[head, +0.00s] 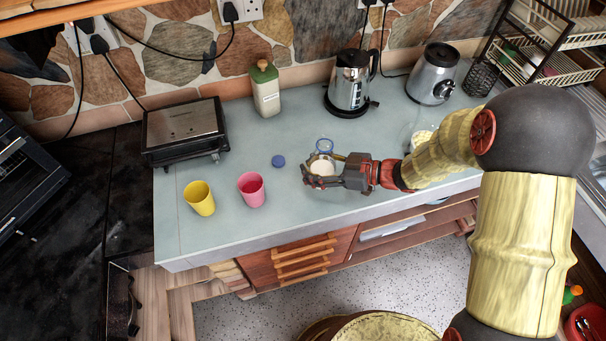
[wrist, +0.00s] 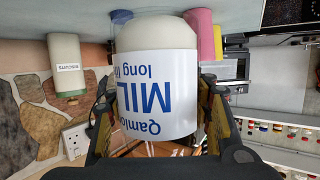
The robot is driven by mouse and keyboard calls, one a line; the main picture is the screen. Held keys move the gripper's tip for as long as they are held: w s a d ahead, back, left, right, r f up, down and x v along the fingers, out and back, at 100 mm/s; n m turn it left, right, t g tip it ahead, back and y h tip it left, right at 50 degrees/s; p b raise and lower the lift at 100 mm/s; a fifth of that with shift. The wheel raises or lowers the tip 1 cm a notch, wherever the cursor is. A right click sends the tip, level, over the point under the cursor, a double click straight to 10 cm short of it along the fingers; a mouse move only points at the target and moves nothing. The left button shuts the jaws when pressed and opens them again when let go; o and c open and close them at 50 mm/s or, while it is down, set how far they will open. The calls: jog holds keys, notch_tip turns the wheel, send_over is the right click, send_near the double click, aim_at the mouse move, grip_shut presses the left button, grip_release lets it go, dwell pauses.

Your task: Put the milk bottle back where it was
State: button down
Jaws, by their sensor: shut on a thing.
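The milk bottle (wrist: 158,85), white with blue "MILK" lettering, fills the middle of the wrist view, which shows the room upside down. In the head view its white body (head: 322,166) shows between the fingers of my gripper (head: 312,172), with a blue ring above it. My gripper (wrist: 158,140) is shut around the bottle from both sides. The bottle is upright over the counter (head: 230,235), near its front edge. I cannot tell whether its base touches the counter. Part of the bottle is hidden by the fingers.
A blue cap-like disc (head: 278,161), pink cup (head: 251,189) and yellow cup (head: 199,198) stand left of the bottle. A toaster-like grill (head: 185,130), biscuits jar (head: 265,90), kettle (head: 349,83) and silver appliance (head: 433,75) stand behind. The counter's middle between jar and disc is clear.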

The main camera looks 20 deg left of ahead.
jog(key=shift+w+a+f+b, duration=0.1)
jog(key=shift+w+a+f, duration=0.2)
jog(key=shift+f, duration=0.2)
jog(key=shift+w+a+f+b, duration=0.15)
jog(key=shift+w+a+f, duration=0.15)
jog(key=shift+f, duration=0.2)
jog(key=shift+w+a+f+b, duration=0.1)
jog(key=shift+w+a+f, duration=0.2)
jog(key=shift+f, duration=0.2)
jog(key=shift+a+f+b, duration=0.1)
jog(key=shift+f+b, duration=0.45)
jog(key=shift+f, duration=1)
jog(key=shift+f, duration=0.1)
jog(key=c, duration=0.8)
grip_release()
jog(key=shift+f, duration=0.1)
jog(key=shift+d+r, duration=0.2)
jog(key=p+v, duration=0.2)
jog(key=v, duration=0.9)
jog(key=shift+d+r, duration=0.1)
jog(key=shift+d, duration=0.25)
